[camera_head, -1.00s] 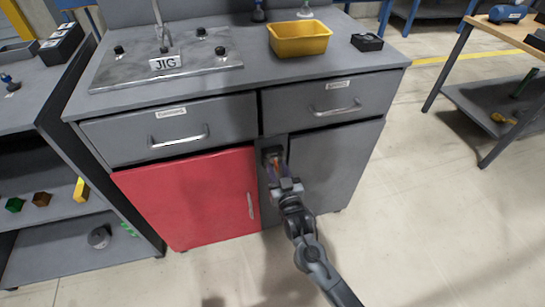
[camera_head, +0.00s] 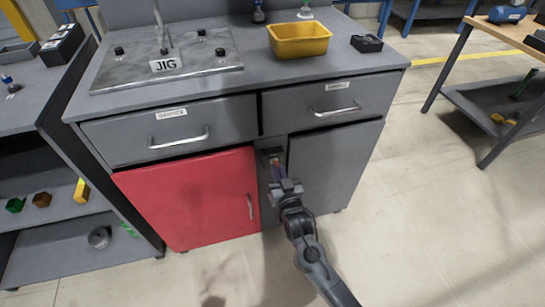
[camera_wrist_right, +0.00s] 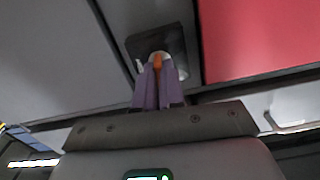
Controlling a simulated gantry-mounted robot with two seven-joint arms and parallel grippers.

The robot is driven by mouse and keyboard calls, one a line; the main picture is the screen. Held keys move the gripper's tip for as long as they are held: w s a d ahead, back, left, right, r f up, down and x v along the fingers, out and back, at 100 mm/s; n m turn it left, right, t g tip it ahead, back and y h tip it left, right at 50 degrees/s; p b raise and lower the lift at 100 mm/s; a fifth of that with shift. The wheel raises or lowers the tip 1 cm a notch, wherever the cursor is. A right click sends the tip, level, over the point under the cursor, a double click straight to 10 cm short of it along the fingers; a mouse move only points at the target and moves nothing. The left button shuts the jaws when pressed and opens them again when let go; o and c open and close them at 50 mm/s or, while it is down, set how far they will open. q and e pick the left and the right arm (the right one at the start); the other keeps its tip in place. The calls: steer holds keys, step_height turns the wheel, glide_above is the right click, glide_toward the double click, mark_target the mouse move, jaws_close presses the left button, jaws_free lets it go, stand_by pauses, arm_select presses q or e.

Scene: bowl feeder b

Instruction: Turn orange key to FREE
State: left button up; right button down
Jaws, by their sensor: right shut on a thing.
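The orange key (camera_wrist_right: 158,61) sits in a dark lock block on the grey strip between the cabinet doors. In the right wrist view it stands between the purple fingertips of my right gripper (camera_wrist_right: 159,80), which is shut on it. In the head view my right gripper (camera_head: 280,172) reaches up to the lock block (camera_head: 272,155), and the fingers mostly hide the key. Any FREE marking is too small or hidden to read. My left gripper is not in view.
A red door (camera_head: 190,195) is left of the lock and a grey door (camera_head: 335,165) right of it. Drawers with handles are just above. The worktop holds a jig plate (camera_head: 120,70) and a yellow bin (camera_head: 299,40). The floor to the right is clear.

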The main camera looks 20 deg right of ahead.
steer(key=m+p, duration=0.1)
steer(key=m, duration=0.3)
stand_by(0.3)
steer(key=shift+m+p, duration=0.85)
steer(key=shift+m, duration=1.75)
